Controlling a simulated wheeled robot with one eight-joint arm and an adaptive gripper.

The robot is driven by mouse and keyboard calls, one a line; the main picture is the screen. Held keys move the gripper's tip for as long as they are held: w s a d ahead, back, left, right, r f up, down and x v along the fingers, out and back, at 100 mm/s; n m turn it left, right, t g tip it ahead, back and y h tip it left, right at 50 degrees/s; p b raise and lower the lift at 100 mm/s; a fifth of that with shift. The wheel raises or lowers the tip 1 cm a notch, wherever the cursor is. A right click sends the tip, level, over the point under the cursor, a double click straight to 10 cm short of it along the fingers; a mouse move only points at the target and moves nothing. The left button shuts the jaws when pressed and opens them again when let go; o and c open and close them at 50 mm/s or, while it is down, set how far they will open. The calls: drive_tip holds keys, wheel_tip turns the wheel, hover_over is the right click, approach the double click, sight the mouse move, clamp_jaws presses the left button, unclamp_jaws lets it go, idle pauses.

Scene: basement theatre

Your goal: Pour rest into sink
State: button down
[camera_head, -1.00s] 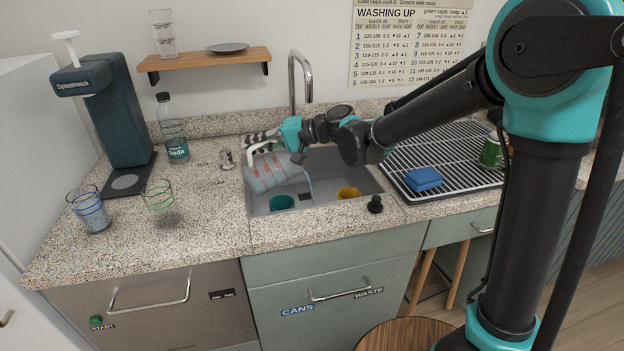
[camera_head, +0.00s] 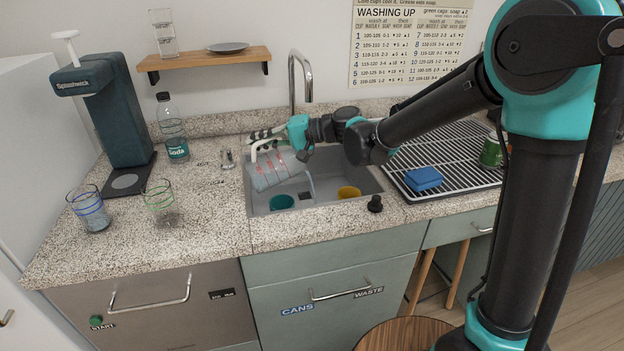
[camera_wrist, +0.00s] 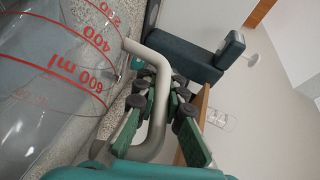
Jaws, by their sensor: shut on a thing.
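My gripper (camera_head: 264,136) is shut on the handle of a clear measuring jug (camera_head: 274,172) with red markings. The jug is strongly tilted, mouth to the right, above the sink (camera_head: 258,208). A thin clear stream (camera_head: 311,186) falls from its mouth into the sink. In the wrist view, my gripper's green fingers (camera_wrist: 158,122) sit on both sides of the grey handle (camera_wrist: 157,85), and the jug wall (camera_wrist: 50,75) shows its 400 and 600 ml marks. How much liquid is left in the jug is hard to tell.
A teal cup (camera_head: 282,202) and a yellow cup (camera_head: 349,192) are in the sink. The tap (camera_head: 292,80) rises behind it. Two glasses (camera_head: 90,210) (camera_head: 160,198) stand on the left counter.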

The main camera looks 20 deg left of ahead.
sight(269, 152)
drive_tip(key=shift+w+d+r+m+g+y, duration=0.35)
drive_tip(key=shift+w+d+r+y, duration=0.35)
drive_tip(key=shift+w+d+r, duration=0.35)
idle(0.7)
drive_tip(key=shift+d+f, duration=0.1)
